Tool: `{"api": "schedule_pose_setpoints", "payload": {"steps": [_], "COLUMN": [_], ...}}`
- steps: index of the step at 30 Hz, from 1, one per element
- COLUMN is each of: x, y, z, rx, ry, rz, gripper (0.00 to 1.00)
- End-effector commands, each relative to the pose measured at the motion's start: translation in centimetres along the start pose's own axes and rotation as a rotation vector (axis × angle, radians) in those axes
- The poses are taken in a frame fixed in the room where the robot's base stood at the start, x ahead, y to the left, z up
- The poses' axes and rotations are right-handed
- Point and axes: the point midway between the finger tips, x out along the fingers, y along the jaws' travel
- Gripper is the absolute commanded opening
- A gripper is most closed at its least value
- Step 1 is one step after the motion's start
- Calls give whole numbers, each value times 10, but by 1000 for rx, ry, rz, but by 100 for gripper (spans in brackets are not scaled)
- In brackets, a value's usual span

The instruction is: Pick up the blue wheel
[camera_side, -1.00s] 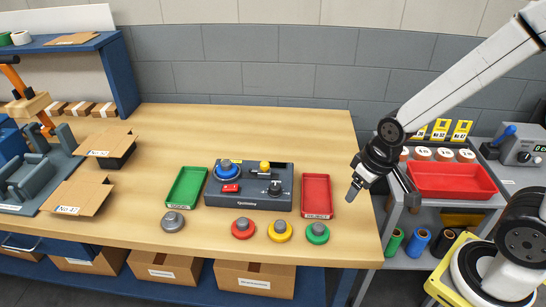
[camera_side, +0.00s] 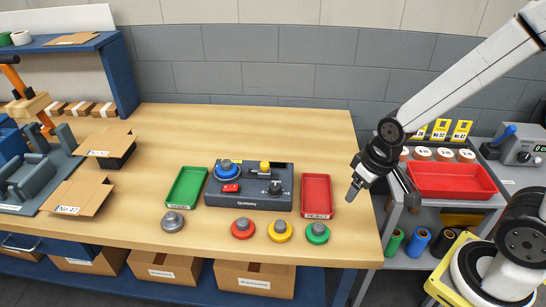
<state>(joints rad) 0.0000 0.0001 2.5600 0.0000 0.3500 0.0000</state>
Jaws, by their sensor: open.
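The blue wheel (camera_side: 226,171) is a round blue disc with a grey knob on top. It sits at the left end of the dark grey device (camera_side: 247,200), on the wooden table. My gripper (camera_side: 378,188) is open and empty, at the table's right edge. It is well to the right of the blue wheel, beyond the red tray, and touches nothing that I can see.
A green tray (camera_side: 186,187) stands left of the device and a red tray (camera_side: 317,196) right of it. Grey (camera_side: 173,221), red (camera_side: 242,229), yellow (camera_side: 279,231) and green (camera_side: 317,233) wheels lie along the front. The table's back middle is clear.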

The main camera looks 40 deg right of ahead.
Motion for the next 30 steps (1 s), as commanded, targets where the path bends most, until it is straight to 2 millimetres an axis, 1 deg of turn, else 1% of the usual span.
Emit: {"api": "schedule_pose_setpoints", "payload": {"steps": [1, 2, 3, 4, 12, 14, 17, 20, 23, 30], "x": [0, 0, 0, 0, 0, 0, 1, 2, 5, 15], "y": [0, 0, 0, 0, 0, -1, -3, -6, -12, -33], "z": [0, 0, 0, 0, -2, -4, -14, -31, -54, -123], "rx": [0, 0, 0, 0, 0, 0, -1, 1, 1, 9], "ry": [0, 0, 0, 0, 1, 2, 5, 12, 20, 49], "rz": [0, 0, 0, 0, 0, 0, 0, 1, 2, 6], "gripper": [73, 82, 95, 100, 100, 100, 100, 100, 100, 100]}}
